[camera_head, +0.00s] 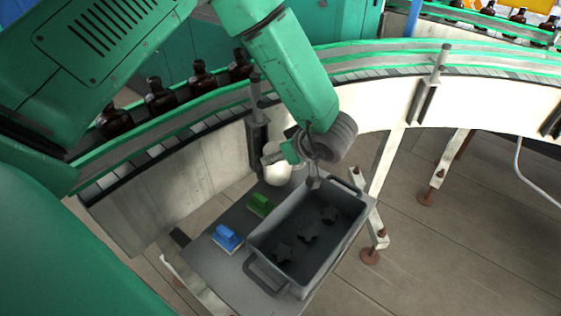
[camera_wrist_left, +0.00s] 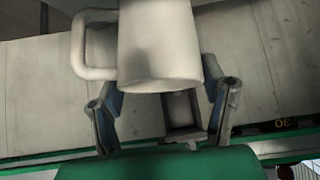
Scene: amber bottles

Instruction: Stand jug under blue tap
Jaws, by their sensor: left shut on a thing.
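The white jug (camera_head: 277,174) hangs near the conveyor's side wall, above the back edge of the grey table, partly hidden by my gripper. My left gripper (camera_head: 284,154) is shut on the jug. In the left wrist view the jug (camera_wrist_left: 160,45) lies between the two fingers (camera_wrist_left: 163,98), with its handle out to the left. I cannot pick out a blue tap for certain. A small blue-topped item (camera_head: 227,238) stands on the table, left of the bin. My right gripper is not in view.
A dark grey bin (camera_head: 262,238) with several dark pieces inside fills the table's right side. A green-topped item (camera_head: 258,205) stands behind the blue one. The curved conveyor (camera_head: 400,104) with brown bottles (camera_head: 160,97) runs behind. The table's front left (camera_head: 225,272) is bare.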

